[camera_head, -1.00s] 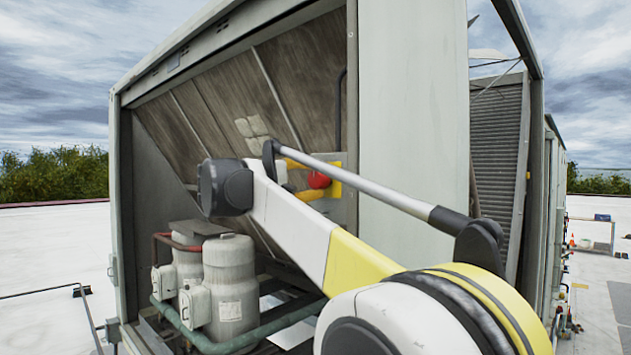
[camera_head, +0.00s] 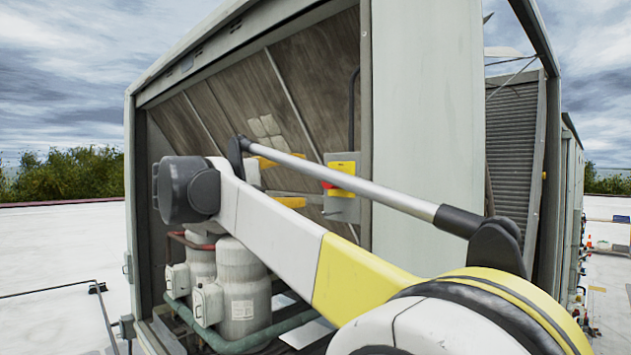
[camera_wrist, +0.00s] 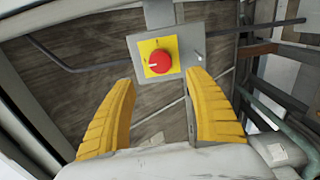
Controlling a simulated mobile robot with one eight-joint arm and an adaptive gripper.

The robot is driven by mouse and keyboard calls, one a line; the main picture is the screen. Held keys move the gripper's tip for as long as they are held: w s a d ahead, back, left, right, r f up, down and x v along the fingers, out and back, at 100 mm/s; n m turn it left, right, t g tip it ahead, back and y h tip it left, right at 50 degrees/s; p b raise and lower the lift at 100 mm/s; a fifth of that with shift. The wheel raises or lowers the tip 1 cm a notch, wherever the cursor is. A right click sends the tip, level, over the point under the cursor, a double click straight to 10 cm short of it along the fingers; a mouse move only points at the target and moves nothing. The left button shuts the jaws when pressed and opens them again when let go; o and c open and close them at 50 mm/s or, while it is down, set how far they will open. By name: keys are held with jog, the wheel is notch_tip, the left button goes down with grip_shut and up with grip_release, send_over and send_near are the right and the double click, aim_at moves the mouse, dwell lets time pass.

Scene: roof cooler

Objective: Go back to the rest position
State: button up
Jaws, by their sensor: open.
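My gripper's two yellow fingers (camera_wrist: 160,118) are spread apart and empty in the wrist view. Beyond them is a red rotary knob (camera_wrist: 159,61) on a yellow plate, fixed to a grey switch box (camera_wrist: 190,50). The fingers are apart from the knob. In the head view my gripper (camera_head: 278,178) shows as yellow pieces behind my white and yellow arm. The switch box (camera_head: 343,207) is just right of it, on the cooler's inner side, with the knob (camera_head: 327,185) partly hidden by my arm.
The open cooler housing (camera_head: 420,120) surrounds my arm, with a frame post close on the right. Grey compressor tanks (camera_head: 243,285) and green pipes stand low inside. A thin rail (camera_head: 50,290) runs over the white roof at the left. The roof there is mostly clear.

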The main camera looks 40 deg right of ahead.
jog(key=shift+s+a, duration=0.1)
jog(key=shift+a, duration=0.9)
jog(key=shift+f, duration=0.1)
